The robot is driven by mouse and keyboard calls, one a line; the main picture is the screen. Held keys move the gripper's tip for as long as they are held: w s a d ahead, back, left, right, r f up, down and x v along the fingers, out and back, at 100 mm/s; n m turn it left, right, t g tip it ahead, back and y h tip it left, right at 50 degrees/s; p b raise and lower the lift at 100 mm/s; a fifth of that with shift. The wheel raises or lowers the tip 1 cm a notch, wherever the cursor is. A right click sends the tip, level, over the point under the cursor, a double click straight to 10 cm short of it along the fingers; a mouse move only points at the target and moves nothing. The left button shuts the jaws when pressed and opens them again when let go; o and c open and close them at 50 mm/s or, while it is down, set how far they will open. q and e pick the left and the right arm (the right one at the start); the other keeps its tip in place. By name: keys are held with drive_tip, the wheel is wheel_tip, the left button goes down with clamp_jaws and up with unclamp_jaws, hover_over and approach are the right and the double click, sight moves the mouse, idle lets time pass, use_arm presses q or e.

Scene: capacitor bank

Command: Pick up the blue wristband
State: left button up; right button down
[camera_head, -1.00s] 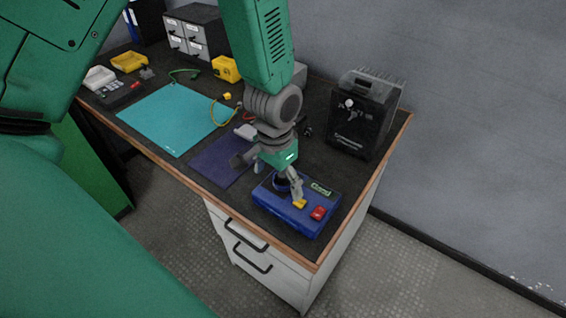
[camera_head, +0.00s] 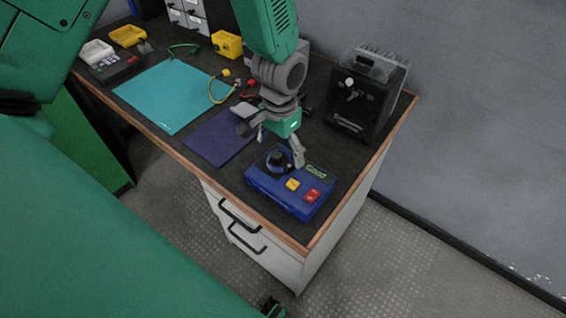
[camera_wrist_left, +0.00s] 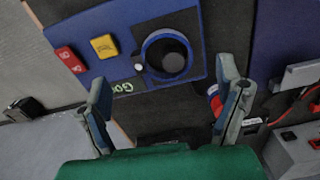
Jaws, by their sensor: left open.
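The blue wristband (camera_wrist_left: 167,55) shows in the wrist view as a thick blue ring with a pale stud at its side, around a dark grey centre. It sits on the blue tester box (camera_wrist_left: 125,30), on its dark panel; in the head view it is a dark blue ring (camera_head: 277,161) on the box (camera_head: 268,188). My left gripper (camera_wrist_left: 168,95) is open and empty, its fingers spread wide, with the ring just beyond the gap between them. In the head view the left gripper (camera_head: 272,140) hangs by the far side of the ring, one finger close to it. My right gripper is not seen.
The box has a yellow button (camera_head: 293,184), a red button (camera_head: 312,195) and a green label. A dark blue mat (camera_head: 213,140) and a teal mat (camera_head: 172,95) lie left. A black instrument (camera_head: 368,98) stands behind right. The bench's front edge is close.

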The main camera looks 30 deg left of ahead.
sight(279, 157)
use_arm(q)
drive_tip(key=f, duration=0.4)
drive_tip(key=shift+w+d, duration=0.1)
drive_tip(key=shift+w, duration=0.1)
drive_tip(key=shift+a+f, duration=0.1)
drive_tip(key=shift+a, duration=0.3)
drive_tip(key=c, duration=1)
drive_tip(key=shift+d, duration=0.4)
drive_tip(key=shift+c, duration=0.4)
